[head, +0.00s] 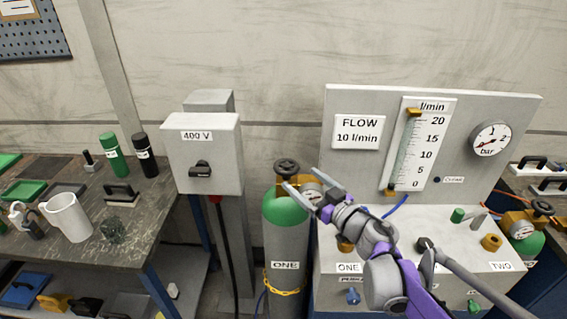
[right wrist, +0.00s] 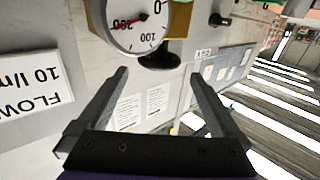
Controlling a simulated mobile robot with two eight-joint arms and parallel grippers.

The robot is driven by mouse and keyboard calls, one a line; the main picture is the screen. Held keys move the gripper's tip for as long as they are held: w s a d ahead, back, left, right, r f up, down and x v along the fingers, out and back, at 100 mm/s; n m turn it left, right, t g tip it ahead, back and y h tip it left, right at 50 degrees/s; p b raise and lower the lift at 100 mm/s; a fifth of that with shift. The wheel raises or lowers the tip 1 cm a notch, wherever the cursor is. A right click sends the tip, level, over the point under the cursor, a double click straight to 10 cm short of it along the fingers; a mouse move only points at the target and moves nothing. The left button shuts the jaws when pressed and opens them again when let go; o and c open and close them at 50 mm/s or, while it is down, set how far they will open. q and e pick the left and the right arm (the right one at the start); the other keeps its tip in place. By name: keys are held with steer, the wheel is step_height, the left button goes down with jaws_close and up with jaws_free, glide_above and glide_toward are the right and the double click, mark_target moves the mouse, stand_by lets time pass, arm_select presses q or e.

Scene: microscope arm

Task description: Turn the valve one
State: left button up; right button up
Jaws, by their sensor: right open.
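Valve one is a black handwheel (head: 286,166) on a brass body atop the grey cylinder with a green shoulder (head: 286,207), labelled ONE. My right gripper (head: 300,178) is open and empty, its fingertips close to the handwheel on its right side in the head view. In the right wrist view the picture is upside down, and the dark handwheel (right wrist: 158,58) shows beyond the gap between the open fingertips (right wrist: 159,72). I see no contact. The round pressure gauge (right wrist: 135,22) sits beside it; in the head view my gripper partly covers this gauge. My left gripper is not in view.
The flow panel (head: 370,185) with a scale tube and bar gauge (head: 490,139) stands just right of the cylinder. A grey 400 V switch box (head: 203,153) is to the left. A workbench (head: 150,200) with a mug (head: 67,217) and bottles is further left. Cylinder two (head: 527,243) is far right.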

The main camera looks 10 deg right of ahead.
mark_target(286, 164)
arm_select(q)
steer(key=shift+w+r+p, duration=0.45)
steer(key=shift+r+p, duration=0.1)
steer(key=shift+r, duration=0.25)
arm_select(e)
steer(key=x, duration=0.8)
steer(key=shift+w, duration=0.2)
steer(key=shift+c, duration=0.2)
steer(key=c, duration=1)
steer(key=n+y+b, duration=0.1)
steer(key=n+g+y+b, duration=0.1)
steer(key=shift+d+f+g+y, duration=0.1)
steer(key=shift+f+g+y, duration=0.1)
steer(key=shift+g+y, duration=0.15)
steer(key=shift+c, duration=0.2)
steer(key=shift+r+n+g+y+b, duration=0.1)
steer(key=shift+n+g+y+b, duration=0.5)
steer(key=shift+n+g+y, duration=0.4)
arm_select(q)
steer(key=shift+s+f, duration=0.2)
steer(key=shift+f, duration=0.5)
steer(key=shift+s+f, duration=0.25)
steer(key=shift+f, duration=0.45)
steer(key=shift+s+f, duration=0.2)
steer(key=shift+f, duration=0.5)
arm_select(e)
steer(key=shift+s+r+n+g+y, duration=0.1)
steer(key=shift+n+g+y, duration=0.7)
steer(key=shift+y, duration=0.35)
